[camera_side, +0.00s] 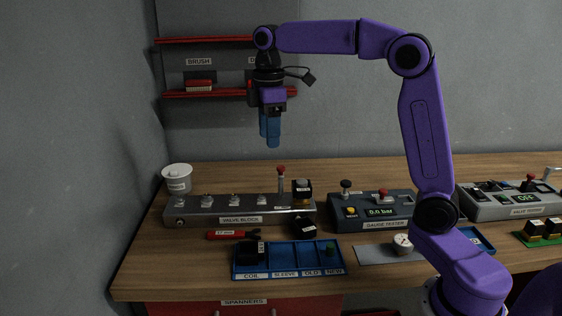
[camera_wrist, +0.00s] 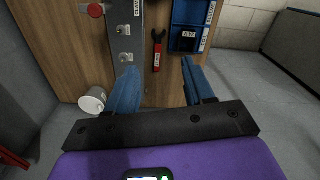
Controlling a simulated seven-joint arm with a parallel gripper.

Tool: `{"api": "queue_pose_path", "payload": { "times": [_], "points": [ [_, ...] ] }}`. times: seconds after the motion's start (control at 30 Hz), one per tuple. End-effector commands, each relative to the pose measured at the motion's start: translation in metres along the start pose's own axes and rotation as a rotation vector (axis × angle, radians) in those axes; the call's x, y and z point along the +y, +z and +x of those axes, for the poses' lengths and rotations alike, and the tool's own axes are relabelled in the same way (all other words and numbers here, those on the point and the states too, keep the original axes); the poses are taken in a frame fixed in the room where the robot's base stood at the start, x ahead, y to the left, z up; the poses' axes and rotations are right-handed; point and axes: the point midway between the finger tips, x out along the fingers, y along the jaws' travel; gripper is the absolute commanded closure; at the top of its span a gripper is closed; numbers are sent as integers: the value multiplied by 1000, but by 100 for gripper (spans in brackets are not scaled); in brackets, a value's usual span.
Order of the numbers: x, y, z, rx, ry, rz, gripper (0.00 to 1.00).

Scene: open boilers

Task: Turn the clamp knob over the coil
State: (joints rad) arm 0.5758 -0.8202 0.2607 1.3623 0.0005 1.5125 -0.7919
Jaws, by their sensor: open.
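The grey valve block (camera_side: 235,209) stands at the left of the bench, with several small metal fittings along its top. A red knob (camera_side: 281,169) on an upright metal stem stands near its right end. A black coil (camera_side: 302,187) with a light grey top is just right of the stem. I cannot tell which of these two carries the clamp knob. The valve block (camera_wrist: 124,35) also shows in the wrist view, with a red knob (camera_wrist: 95,10) at its upper left. My gripper (camera_side: 270,143) is open and empty, pointing down well above the block.
A blue tray (camera_side: 290,272) in front holds a black part in its COIL compartment and a green piece at NEW. Another black part (camera_side: 302,227) and a red-handled spanner (camera_side: 232,235) lie before the block. A white cup (camera_side: 177,178) and gauge tester (camera_side: 373,212) flank it.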

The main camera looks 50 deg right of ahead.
Motion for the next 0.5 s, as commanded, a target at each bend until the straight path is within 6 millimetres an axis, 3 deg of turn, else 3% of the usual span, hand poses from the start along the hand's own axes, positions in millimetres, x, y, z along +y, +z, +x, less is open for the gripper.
{"api": "queue_pose_path", "payload": {
  "times": [0.03, 0.2, 0.33, 0.5],
  "points": [
    [20, 5, -5, 0, 1, 12, 47],
    [73, 31, -20, -3, -2, 21, 47],
    [98, 50, -27, -4, -4, 25, 47],
    [111, 63, -31, -5, -5, 26, 47]
  ]
}}
